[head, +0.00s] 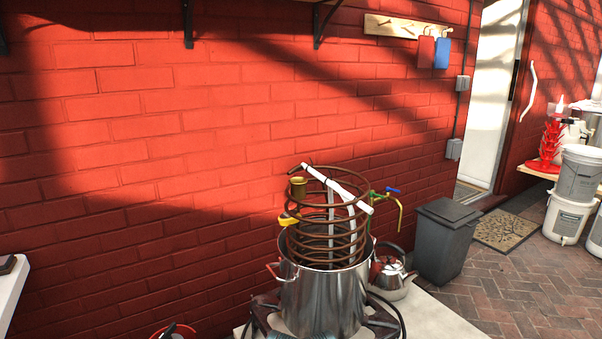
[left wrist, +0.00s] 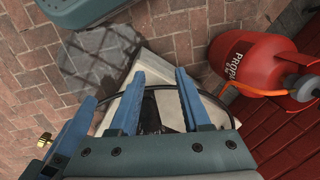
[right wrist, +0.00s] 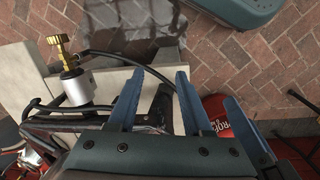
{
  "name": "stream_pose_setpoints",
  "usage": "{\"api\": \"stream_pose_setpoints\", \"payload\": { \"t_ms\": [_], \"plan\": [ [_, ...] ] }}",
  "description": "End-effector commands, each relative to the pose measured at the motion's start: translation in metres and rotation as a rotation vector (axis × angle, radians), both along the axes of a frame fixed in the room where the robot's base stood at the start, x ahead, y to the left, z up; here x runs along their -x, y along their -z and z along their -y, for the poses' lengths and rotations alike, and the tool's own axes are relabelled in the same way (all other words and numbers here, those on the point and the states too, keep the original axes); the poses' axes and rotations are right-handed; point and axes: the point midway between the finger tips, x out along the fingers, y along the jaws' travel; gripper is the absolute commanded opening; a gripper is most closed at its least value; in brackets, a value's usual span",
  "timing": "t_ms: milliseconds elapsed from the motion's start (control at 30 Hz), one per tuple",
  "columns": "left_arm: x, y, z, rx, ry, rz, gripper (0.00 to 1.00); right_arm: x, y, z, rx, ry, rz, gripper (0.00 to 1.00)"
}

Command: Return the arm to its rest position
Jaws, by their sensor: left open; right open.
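My left gripper (left wrist: 160,74) is open and empty in the left wrist view. Its blue fingers point down over a pale slab with a dark cable. My right gripper (right wrist: 160,74) is open and empty in the right wrist view, above a pale slab and brick paving. In the head view I cannot clearly make out either gripper. A steel pot (head: 322,298) stands on a burner there, with a brown coil (head: 322,228) rising out of it.
A red propane tank (left wrist: 247,62) lies in the left wrist view; part of it shows in the right wrist view (right wrist: 218,118). A brass-topped valve (right wrist: 72,85) is at its left. A kettle (head: 392,280) and a grey bin (head: 444,245) stand right of the pot. A brick wall is behind.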

Motion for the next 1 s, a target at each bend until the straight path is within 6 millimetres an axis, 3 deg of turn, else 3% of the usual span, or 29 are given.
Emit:
{"api": "stream_pose_setpoints", "payload": {
  "t_ms": [33, 600, 800, 1000],
  "plan": [
    [0.0, -0.035, 0.0, 0.001, -0.001, 0.0, 0.47, 0.0, -0.035, 0.0, 0.0, 0.001, 0.0, 0.5],
    [0.001, -0.225, 0.001, 0.004, -0.008, -0.003, 0.47, 0.001, -0.225, -0.001, -0.003, 0.008, -0.002, 0.5],
    [0.001, -0.269, 0.001, 0.004, -0.011, -0.004, 0.47, 0.001, -0.269, -0.001, -0.003, 0.011, -0.003, 0.5],
    [0.001, -0.285, 0.001, 0.004, -0.012, -0.004, 0.47, 0.001, -0.285, -0.001, -0.003, 0.012, -0.003, 0.5]
  ]
}}
